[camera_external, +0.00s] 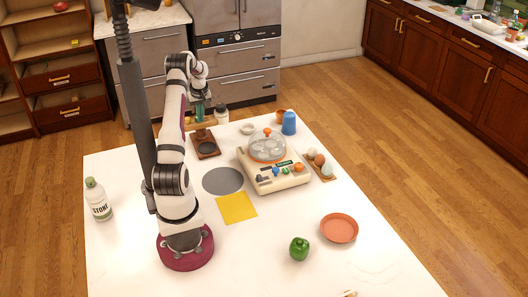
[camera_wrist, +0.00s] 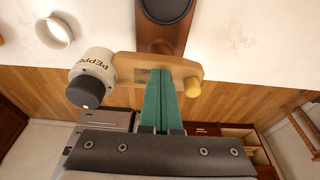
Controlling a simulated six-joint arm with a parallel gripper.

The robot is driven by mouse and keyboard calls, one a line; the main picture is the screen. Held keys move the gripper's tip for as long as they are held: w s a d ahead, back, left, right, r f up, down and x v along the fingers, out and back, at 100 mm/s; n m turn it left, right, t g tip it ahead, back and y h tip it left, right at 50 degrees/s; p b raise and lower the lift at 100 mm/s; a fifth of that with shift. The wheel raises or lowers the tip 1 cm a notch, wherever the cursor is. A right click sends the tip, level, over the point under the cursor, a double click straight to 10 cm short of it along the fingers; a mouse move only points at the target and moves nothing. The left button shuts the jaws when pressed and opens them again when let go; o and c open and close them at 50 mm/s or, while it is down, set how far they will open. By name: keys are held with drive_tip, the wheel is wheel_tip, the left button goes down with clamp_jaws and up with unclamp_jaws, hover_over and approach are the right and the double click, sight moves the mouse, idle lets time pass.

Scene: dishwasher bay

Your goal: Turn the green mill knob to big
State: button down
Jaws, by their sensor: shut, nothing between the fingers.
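The mill (camera_external: 206,145) is a brown wooden stand with a dark round plate, at the back left of the white table. My gripper (camera_external: 199,119) is over the mill head. Its green fingers are shut together and empty in the wrist view (camera_wrist: 162,76), overlapping the middle of the head; I cannot tell whether they touch. A green knob cannot be told apart from the green fingers.
A small white bowl (camera_external: 248,128), a cream appliance (camera_external: 277,178) with a clear dome and a blue cup (camera_external: 289,123) are to the right. The table's front middle is mostly clear.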

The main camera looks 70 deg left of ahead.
drive_tip(key=shift+s+r, duration=0.6)
drive_tip(key=shift+r, duration=2.9)
drive_tip(key=shift+d+f, duration=0.2)
drive_tip(key=shift+f, duration=1.55)
drive_tip(key=shift+d+f, duration=0.15)
drive_tip(key=shift+f, duration=1.6)
